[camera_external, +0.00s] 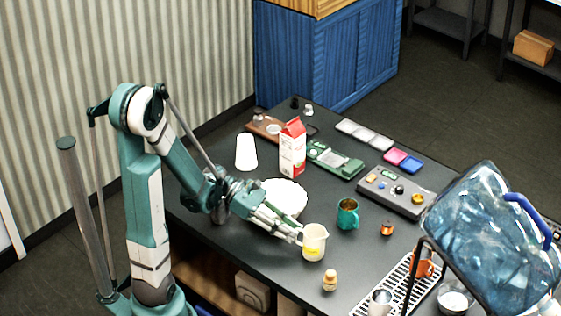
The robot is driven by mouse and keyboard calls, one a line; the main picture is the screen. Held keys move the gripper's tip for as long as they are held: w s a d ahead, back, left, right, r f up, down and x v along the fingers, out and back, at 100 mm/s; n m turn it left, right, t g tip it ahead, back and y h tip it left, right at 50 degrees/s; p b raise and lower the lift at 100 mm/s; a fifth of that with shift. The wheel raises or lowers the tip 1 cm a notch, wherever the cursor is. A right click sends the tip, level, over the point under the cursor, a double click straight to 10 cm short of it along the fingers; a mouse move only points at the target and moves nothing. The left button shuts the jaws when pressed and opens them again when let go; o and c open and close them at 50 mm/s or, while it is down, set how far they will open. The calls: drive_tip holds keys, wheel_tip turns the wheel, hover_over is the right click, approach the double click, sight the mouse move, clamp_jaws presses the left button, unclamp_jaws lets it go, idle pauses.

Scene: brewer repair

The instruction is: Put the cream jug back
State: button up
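The cream jug (314,246) is a small cream-coloured vessel with a yellow mark low on its side. It is upright on or just above the dark table; I cannot tell which. My gripper (300,237) reaches down from the left, with its fingertips at the jug's left side. From this view I cannot tell whether the fingers are closed on the jug or only beside it. The far side of the jug is hidden.
A teal mug (347,214) and small orange item (387,229) stand right of the jug. A small tan bottle (330,281) stands in front. A white plate (285,197), milk carton (292,150) and white cup (246,152) are behind. A large blue water bottle (490,240) stands at right.

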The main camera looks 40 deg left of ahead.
idle(0.5)
drive_tip(key=p+v, duration=0.2)
drive_tip(key=v, duration=0.5)
drive_tip(key=shift+a, duration=0.35)
drive_tip(key=shift+s, duration=0.15)
drive_tip(key=shift+r, duration=0.15)
idle(0.6)
